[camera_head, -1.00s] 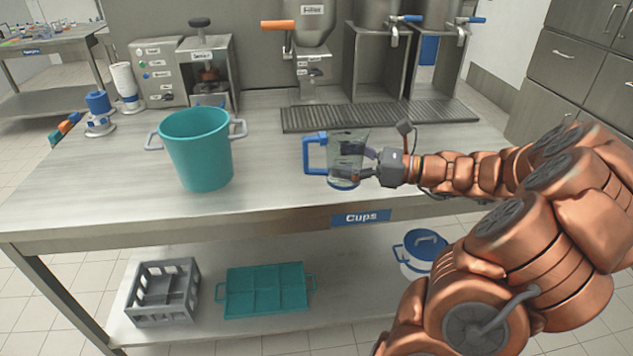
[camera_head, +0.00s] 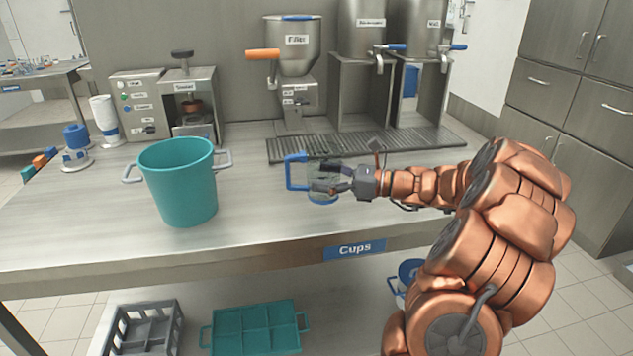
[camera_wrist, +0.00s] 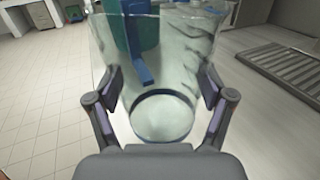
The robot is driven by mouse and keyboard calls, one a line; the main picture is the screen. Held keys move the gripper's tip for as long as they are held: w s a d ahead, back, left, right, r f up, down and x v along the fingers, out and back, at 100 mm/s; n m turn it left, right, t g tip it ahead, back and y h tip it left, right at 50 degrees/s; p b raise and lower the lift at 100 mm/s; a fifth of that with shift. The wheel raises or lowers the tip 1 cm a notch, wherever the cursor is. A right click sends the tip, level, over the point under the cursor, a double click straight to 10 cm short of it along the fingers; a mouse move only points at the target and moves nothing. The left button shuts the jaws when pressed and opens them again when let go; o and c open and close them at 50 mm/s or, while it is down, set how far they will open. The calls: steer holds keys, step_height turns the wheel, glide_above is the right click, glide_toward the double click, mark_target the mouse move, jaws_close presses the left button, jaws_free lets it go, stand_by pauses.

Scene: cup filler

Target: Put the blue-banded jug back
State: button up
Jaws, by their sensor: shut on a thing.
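The blue-banded jug (camera_head: 323,183) is clear, with a blue handle (camera_head: 294,171) on its left and a blue band at its base. My gripper (camera_head: 335,178) is shut on the jug from the right, above the steel counter in front of the drip grate. The jug looks upright; whether its base touches the counter I cannot tell. In the wrist view the jug (camera_wrist: 160,80) fills the space between the two fingers, with its blue base ring low in the middle and the handle on the far side.
A teal bucket (camera_head: 180,185) stands left of the jug. The drip grate (camera_head: 370,144) lies behind it, under the dispensers (camera_head: 360,75). A teal tray (camera_head: 255,328) and a grey crate (camera_head: 145,330) sit on the lower shelf. The counter front by the Cups label (camera_head: 355,250) is clear.

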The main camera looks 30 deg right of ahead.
steer(key=w, duration=0.2)
steer(key=w+d, duration=0.1)
steer(key=shift+w+f, duration=0.2)
steer(key=shift+w, duration=0.15)
steer(key=shift+w+f, duration=0.2)
steer(key=shift+w, duration=0.3)
steer(key=shift+s+f, duration=0.1)
steer(key=shift+f, duration=1.5)
steer(key=shift+f, duration=0.15)
steer(key=o, duration=1.6)
steer(key=shift+o, duration=0.2)
